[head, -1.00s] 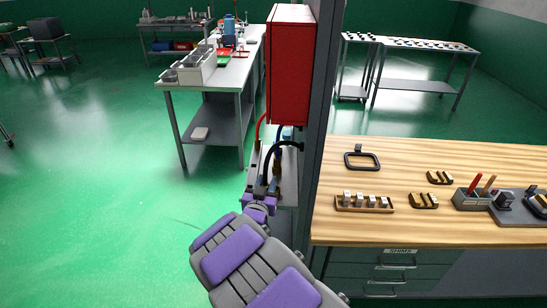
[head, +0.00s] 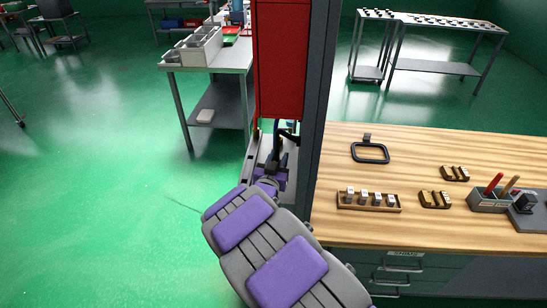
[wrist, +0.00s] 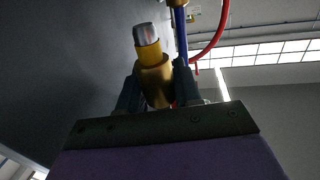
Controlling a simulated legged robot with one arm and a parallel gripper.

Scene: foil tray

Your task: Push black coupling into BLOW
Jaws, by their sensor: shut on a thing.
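My gripper (head: 279,160) is at the panel under the red box (head: 280,60) in the head view. In the wrist view my gripper (wrist: 157,88) is shut on a brass-coloured coupling (wrist: 155,76) with a yellow collar and a grey rounded tip. The tip points up and away from the jaws. I cannot confirm from its colour that it is the black coupling. A black hose (head: 290,134) shows beside my gripper in the head view. No BLOW label is readable, and its port cannot be made out.
In the wrist view a blue hose (wrist: 181,35) and a red hose (wrist: 218,35) run close right of the coupling. A dark post (head: 318,110) stands right of the red box. A wooden bench (head: 420,225) with small parts is at right. Green floor is open at left.

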